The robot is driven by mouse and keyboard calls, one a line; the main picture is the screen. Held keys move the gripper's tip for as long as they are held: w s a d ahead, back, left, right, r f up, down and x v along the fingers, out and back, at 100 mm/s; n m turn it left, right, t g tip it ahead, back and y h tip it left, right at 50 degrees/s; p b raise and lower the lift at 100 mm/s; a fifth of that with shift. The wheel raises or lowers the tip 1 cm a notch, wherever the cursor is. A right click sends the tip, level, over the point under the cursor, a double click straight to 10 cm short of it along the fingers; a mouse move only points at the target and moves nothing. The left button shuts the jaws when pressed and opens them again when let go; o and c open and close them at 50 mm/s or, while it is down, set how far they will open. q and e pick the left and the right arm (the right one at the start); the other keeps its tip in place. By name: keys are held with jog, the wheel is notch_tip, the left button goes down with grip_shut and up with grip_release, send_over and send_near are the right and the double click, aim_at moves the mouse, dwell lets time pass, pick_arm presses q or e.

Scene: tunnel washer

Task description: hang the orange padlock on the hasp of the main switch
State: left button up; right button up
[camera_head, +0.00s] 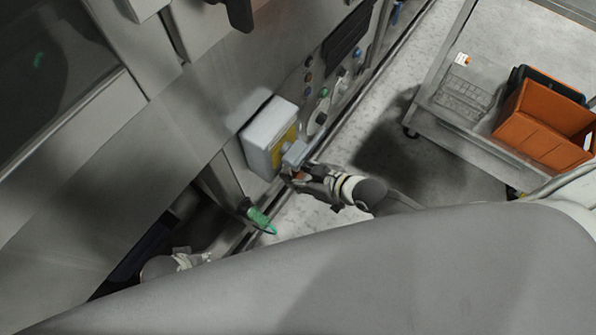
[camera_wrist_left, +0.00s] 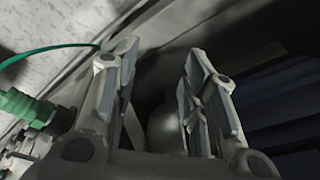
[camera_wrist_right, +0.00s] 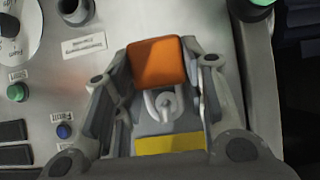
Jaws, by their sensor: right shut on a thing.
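The main switch (camera_head: 266,137) is a grey box with a yellow plate on the machine's side. A light grey lever or hasp part (camera_head: 295,153) sticks out of it. My right gripper (camera_head: 296,174) is right at it. In the right wrist view, my right gripper (camera_wrist_right: 160,75) is shut on the orange padlock (camera_wrist_right: 157,62). The padlock's shackle points to the switch, and a grey rounded piece (camera_wrist_right: 165,103) shows at it. I cannot tell whether the shackle is through the hasp. My left gripper (camera_wrist_left: 155,85) is open and empty, low beside the machine.
A green hose fitting (camera_head: 261,219) hangs below the switch; it also shows in the left wrist view (camera_wrist_left: 27,106). Buttons and a dial (camera_head: 320,117) sit beside the switch. A cart (camera_head: 455,125) with an orange bin (camera_head: 540,125) stands at right. Floor between is clear.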

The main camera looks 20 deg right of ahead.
jog(key=o, duration=1.1)
jog(key=shift+o, duration=0.2)
jog(key=shift+s, duration=0.1)
pick_arm(q)
jog(key=shift+w+r, duration=0.25)
jog(key=shift+w, duration=0.15)
pick_arm(e)
jog(key=v, duration=1.2)
jog(key=shift+f, duration=0.1)
